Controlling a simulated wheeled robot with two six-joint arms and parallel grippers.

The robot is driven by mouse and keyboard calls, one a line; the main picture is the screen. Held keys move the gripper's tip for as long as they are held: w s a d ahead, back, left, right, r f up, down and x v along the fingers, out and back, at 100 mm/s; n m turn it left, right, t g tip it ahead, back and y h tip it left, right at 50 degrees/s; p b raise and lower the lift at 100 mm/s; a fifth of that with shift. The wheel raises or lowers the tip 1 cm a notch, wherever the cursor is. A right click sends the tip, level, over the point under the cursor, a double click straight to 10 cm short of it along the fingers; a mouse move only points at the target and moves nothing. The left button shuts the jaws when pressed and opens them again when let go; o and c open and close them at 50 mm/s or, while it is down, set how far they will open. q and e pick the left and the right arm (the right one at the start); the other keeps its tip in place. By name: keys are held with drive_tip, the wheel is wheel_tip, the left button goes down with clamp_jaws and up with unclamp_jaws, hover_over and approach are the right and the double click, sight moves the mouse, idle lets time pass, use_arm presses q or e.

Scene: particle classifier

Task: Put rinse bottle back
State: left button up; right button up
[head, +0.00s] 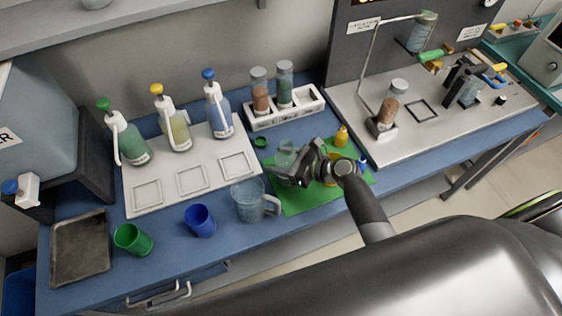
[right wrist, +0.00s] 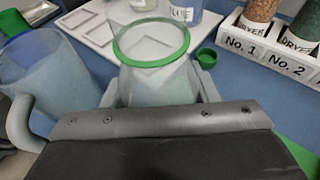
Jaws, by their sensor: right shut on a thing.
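Three wash bottles stand upright at the back of a white tray (head: 150,200): one with a green cap (head: 128,140), one with a yellow cap (head: 172,128) and one with a blue cap (head: 218,112). I cannot tell which is the rinse bottle. Each has a square outline in front of it. My right gripper (head: 290,172) is over the green mat, right of the tray, shut on a clear jar with a green rim. The jar (right wrist: 155,75) is upright between the fingers in the right wrist view. My left gripper is not in view.
A clear jug (head: 248,200), a blue cup (head: 200,221) and a green cup (head: 132,240) stand along the front. A green lid (head: 261,142) lies behind the jar. A white rack (head: 300,106) holds two dryer tubes.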

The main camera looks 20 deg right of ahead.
drive_tip(key=shift+f, duration=0.45)
drive_tip(key=shift+f, duration=0.15)
drive_tip(key=o, duration=1.2)
drive_tip(key=shift+o, duration=0.2)
drive_tip(key=b+v, duration=0.1)
drive_tip(key=v, duration=1.1)
